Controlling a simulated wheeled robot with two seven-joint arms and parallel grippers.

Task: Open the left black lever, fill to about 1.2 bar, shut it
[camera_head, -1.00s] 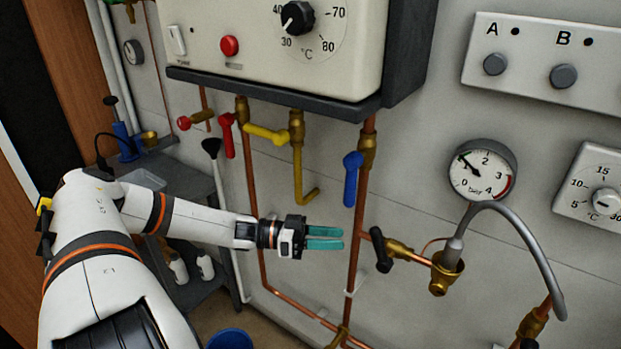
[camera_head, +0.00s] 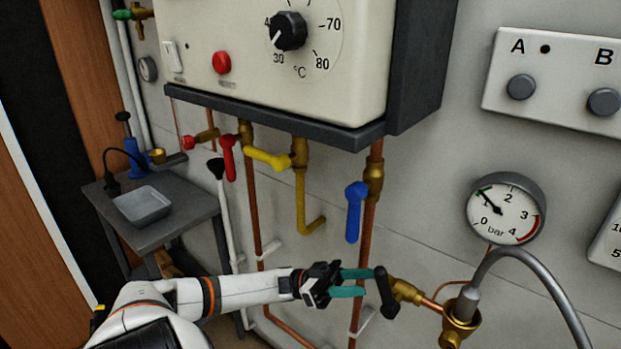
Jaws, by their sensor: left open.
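The left black lever (camera_head: 386,293) hangs down across its brass valve (camera_head: 405,290), on a short copper branch low on the wall. My left gripper (camera_head: 368,282) is open, with its teal fingertips right at the lever's left side; whether they touch it I cannot tell. The pressure gauge (camera_head: 505,209) is above right, its needle pointing up-left near a green mark, about 1 bar. The grey hose (camera_head: 541,278) curves from the brass fitting (camera_head: 461,315) out at the bottom right. My right gripper is out of view.
A blue lever (camera_head: 354,211), a yellow lever (camera_head: 268,159) and a red lever (camera_head: 228,157) hang below the boiler (camera_head: 268,55). A copper pipe (camera_head: 363,265) runs behind my left fingers. A grey table (camera_head: 180,218) with a tray (camera_head: 142,205) stands at left.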

